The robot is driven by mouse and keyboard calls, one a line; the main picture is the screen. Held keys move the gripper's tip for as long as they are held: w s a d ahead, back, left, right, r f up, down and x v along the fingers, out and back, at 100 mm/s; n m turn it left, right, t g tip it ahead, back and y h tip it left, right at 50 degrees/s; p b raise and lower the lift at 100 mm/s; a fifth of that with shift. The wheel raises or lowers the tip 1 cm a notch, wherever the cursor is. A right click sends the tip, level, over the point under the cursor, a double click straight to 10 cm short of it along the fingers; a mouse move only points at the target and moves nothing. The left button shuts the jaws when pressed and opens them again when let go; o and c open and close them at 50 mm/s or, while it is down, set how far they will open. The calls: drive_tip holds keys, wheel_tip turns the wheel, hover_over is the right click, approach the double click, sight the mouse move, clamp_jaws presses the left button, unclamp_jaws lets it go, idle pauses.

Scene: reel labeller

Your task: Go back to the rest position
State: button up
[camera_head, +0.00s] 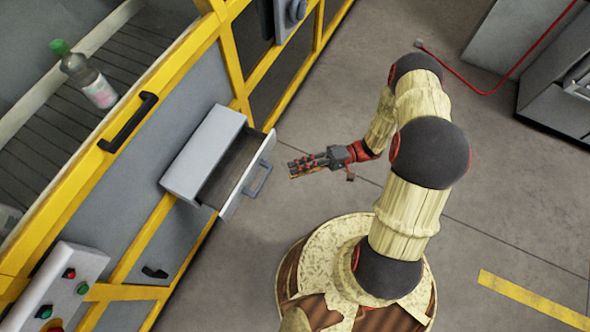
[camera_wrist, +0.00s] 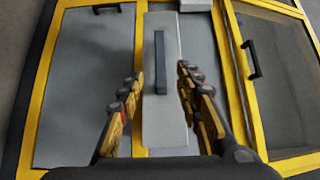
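My gripper (camera_head: 296,168) is in front of the open drawer, to the right of its handle (camera_head: 258,180) and apart from it in the head view. In the wrist view my gripper (camera_wrist: 160,82) has its two fingers well apart with nothing held between them. The drawer (camera_head: 203,152) is grey-white and stands pulled out from the machine; its visible inside looks empty. In the wrist view the drawer front (camera_wrist: 164,120) and its dark bar handle (camera_wrist: 160,62) show between the fingers, farther off.
The yellow-framed machine (camera_head: 185,62) fills the left. A bottle with a green cap (camera_head: 90,80) is on its conveyor (camera_head: 55,122). A button panel (camera_head: 62,284) is at lower left. A red cable (camera_head: 480,92) and grey cabinets (camera_head: 562,82) are at upper right. Floor around my arm is clear.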

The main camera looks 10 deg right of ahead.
idle(0.4)
drive_tip(key=s+f+m+g+h, duration=0.2)
drive_tip(key=s+m+g+h, duration=0.1)
drive_tip(key=s+m, duration=0.3)
drive_tip(key=s+d+r+g+h, duration=0.2)
drive_tip(key=d+r+h, duration=0.1)
drive_tip(key=d+r, duration=0.1)
drive_tip(key=w+d+r+n+t+h, duration=0.1)
drive_tip(key=d+r+t+h, duration=0.3)
drive_tip(key=r, duration=0.7)
drive_tip(key=w+d+r+n+t+h, duration=0.1)
drive_tip(key=d+r+h, duration=0.2)
drive_tip(key=r+h, duration=0.55)
drive_tip(key=s+a+r+n+t, duration=0.1)
drive_tip(key=r+t, duration=0.2)
drive_tip(key=r, duration=0.6)
drive_tip(key=s+a+r+n+t, duration=0.2)
drive_tip(key=r+t, duration=0.2)
drive_tip(key=r, duration=0.5)
drive_tip(key=shift+a+r, duration=0.2)
drive_tip(key=shift+r, duration=0.05)
